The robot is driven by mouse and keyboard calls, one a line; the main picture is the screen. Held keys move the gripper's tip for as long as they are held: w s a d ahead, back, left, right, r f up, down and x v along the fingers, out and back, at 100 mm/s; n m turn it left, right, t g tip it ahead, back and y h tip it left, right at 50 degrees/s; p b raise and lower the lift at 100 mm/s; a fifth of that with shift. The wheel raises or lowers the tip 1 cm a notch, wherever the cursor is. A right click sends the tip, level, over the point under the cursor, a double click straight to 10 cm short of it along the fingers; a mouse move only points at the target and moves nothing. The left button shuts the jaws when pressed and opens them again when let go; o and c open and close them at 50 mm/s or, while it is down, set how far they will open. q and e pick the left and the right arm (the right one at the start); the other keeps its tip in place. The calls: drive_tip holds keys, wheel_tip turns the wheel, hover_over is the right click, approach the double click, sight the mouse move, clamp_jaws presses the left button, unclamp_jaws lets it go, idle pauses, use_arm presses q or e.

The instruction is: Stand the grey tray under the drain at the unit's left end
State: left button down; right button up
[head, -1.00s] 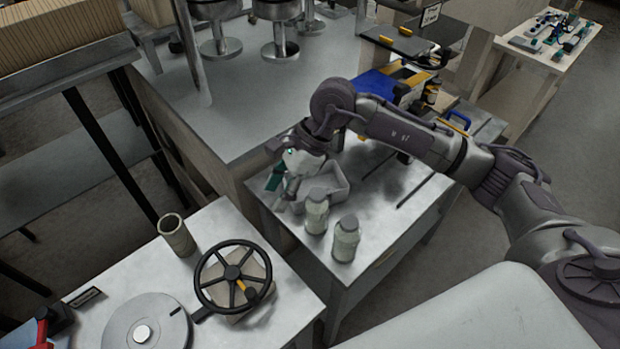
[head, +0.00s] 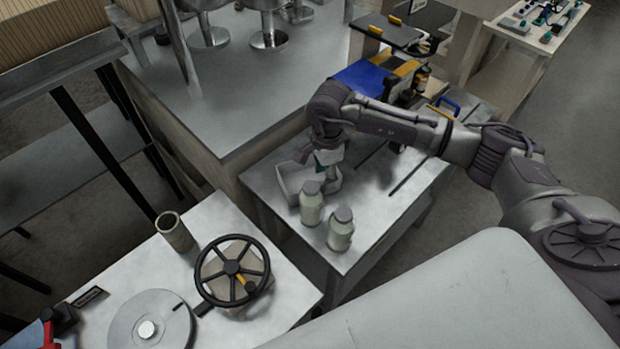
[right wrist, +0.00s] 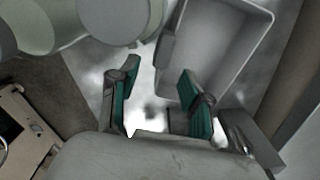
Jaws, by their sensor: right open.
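The grey tray (head: 286,182) is an open, shallow box on the metal side table, against the large unit (head: 215,120). My right gripper (head: 326,164) points down at the tray's right end, partly hiding it. In the right wrist view the tray (right wrist: 228,45) is at the upper right, its inside empty. The right gripper (right wrist: 158,76) is open there with nothing between its green-padded fingers. One finger overlaps the tray's near corner; I cannot tell whether it touches. I cannot make out the drain. My left gripper is not in view.
Two pale jars with grey lids, the left jar (head: 311,204) and the right jar (head: 341,230), stand close to the tray. A handwheel (head: 232,268) and an open cylinder (head: 174,232) are on the front-left table. The side table's front right is clear.

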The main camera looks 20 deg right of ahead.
sight(323, 183)
drive_tip(key=f+p, duration=0.1)
drive_tip(key=f, duration=0.1)
drive_tip(key=f+p, duration=0.1)
drive_tip(key=shift+s+a+f, duration=0.1)
drive_tip(key=shift+a+f, duration=0.1)
drive_tip(key=shift+f, duration=0.55)
drive_tip(key=shift+c, duration=0.2)
clamp_jaws()
